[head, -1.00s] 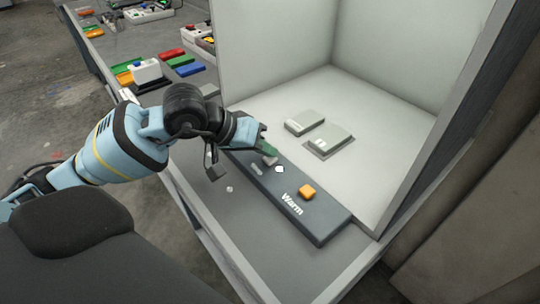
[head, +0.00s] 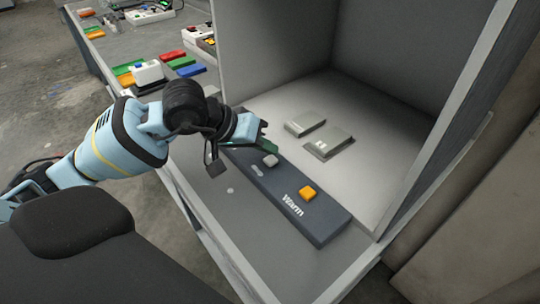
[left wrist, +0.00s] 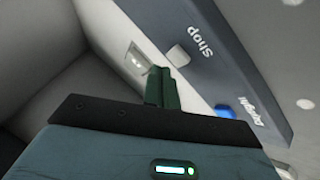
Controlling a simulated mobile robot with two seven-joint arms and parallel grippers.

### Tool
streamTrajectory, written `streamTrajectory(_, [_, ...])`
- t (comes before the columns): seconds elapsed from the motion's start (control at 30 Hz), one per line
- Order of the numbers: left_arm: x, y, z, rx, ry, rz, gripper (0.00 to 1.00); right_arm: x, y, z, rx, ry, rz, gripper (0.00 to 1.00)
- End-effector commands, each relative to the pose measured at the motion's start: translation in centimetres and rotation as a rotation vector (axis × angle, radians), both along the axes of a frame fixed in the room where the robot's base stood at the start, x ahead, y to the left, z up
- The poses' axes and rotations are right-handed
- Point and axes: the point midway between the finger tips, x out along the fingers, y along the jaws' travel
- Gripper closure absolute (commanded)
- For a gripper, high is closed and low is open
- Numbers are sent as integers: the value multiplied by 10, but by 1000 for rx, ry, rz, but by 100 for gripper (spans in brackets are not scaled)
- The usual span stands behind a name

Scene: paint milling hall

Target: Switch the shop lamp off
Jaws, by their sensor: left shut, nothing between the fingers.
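The control panel (head: 330,228) is a dark grey-blue bar along the front of the booth. Its pale grey Shop button (head: 270,160) sits left of the orange Warm button (head: 308,193). In the left wrist view the Shop button (left wrist: 178,56) is beside the word "Shop", and a blue button (left wrist: 225,111) is beside "Daylight". My left gripper (head: 266,147) has green fingers, shut and empty, close to the Shop button and apart from it. The fingers (left wrist: 162,87) also show in the wrist view. The blue button is hidden in the head view. My right gripper is not in view.
The booth's grey wall (head: 270,60) rises behind the panel. Coloured blocks and small boxes (head: 147,72) lie on the bench at the upper left. The ledge before the panel is mostly clear.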

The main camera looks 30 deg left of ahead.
Motion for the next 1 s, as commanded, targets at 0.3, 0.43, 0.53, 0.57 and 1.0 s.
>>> streamTrajectory(0.3, [0,0,2,0,0,0,100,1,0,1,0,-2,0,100])
streamTrajectory(0.43, [0,0,6,0,-1,1,100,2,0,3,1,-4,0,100])
streamTrajectory(0.53, [0,0,13,0,-3,1,100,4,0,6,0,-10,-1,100])
streamTrajectory(0.57, [0,0,16,0,-4,1,100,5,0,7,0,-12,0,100])
streamTrajectory(1.0, [0,0,54,0,-4,1,100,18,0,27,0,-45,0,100])
